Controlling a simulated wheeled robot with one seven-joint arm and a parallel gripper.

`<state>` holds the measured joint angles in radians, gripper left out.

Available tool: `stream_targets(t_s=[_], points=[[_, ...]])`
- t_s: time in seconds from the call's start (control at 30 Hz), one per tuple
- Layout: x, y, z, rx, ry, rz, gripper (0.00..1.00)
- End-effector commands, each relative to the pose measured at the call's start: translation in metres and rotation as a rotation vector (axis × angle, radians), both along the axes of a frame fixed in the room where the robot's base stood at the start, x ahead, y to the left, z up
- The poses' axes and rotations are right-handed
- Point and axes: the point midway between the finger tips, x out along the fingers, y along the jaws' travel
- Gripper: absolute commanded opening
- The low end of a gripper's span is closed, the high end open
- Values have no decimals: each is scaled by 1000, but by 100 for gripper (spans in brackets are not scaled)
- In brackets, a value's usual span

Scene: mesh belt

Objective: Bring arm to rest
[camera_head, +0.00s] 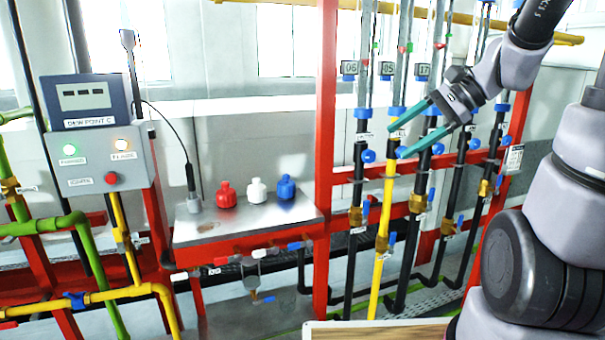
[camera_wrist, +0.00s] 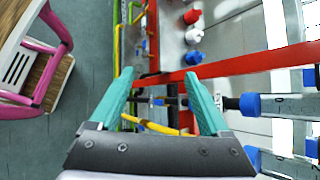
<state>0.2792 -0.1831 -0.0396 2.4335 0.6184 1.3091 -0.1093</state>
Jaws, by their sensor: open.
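My gripper (camera_head: 402,134) is at the upper right of the head view, in front of the row of vertical pipes. Its two teal fingers are spread apart with nothing between them. In the wrist view the open fingers (camera_wrist: 160,90) point toward a red frame bar and pipes. My arm comes in from the right side of the head view, bent, with the gripper held at about pipe-valve height. I cannot tell from these views how far the fingertips are from the pipes.
A steel shelf (camera_head: 185,238) holds red (camera_head: 226,196), white (camera_head: 257,191) and blue (camera_head: 286,188) bottles. A control box (camera_head: 100,160) stands left. A red frame (camera_head: 325,130) carries valved pipes. A wooden surface (camera_head: 330,333) is low in front. The wrist view shows a pink frame (camera_wrist: 52,62).

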Motion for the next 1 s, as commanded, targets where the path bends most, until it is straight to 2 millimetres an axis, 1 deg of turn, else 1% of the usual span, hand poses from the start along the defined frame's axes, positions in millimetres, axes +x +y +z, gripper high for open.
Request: stream_targets(t_s=[0.03, 0.1, 0.2, 0.3, 0.43, 0.6, 1.0], points=[[-16, 5, 6, -99, -61, 68, 80], [-34, 3, 10, -244, -142, 153, 80], [-54, -3, 20, -445, -271, 260, 80], [-68, -12, 33, -623, -402, 339, 80], [-78, -22, 49, -790, -538, 401, 80], [-83, -29, 61, -888, -622, 431, 80], [-83, -30, 62, -896, -627, 435, 80]])
